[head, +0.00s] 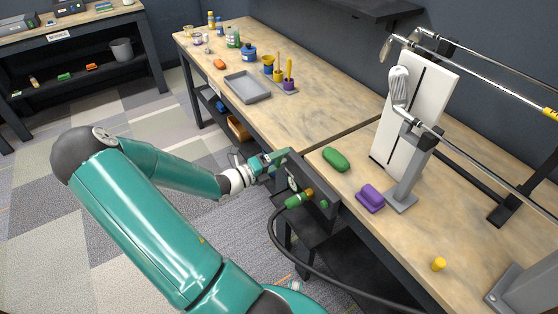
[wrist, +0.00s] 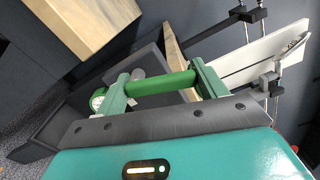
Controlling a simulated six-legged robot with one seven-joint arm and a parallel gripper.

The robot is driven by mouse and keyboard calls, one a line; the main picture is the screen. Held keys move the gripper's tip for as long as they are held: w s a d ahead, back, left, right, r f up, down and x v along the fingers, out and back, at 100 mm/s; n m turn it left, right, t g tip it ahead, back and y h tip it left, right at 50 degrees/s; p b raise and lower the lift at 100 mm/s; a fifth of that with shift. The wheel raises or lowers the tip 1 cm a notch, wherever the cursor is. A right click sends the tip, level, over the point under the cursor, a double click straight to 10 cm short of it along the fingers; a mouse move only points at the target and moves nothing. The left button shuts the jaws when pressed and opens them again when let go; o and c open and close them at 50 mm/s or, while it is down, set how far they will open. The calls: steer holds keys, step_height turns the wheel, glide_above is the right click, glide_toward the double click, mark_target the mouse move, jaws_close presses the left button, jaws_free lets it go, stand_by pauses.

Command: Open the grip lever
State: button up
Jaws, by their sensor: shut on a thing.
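My gripper (head: 267,162) is at the front edge of the bench, beside a dark panel (head: 318,192). In the wrist view, its two green fingers (wrist: 162,86) stand apart, with a green bar (wrist: 160,83) spanning between them.
A golf club (head: 400,86) lies in a stand on the bench. A green object (head: 335,159), a purple block (head: 370,198) and a grey tray (head: 247,87) are on the bench.

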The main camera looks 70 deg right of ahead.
steer(key=o, duration=1)
steer(key=v, duration=1.4)
steer(key=shift+d, duration=0.1)
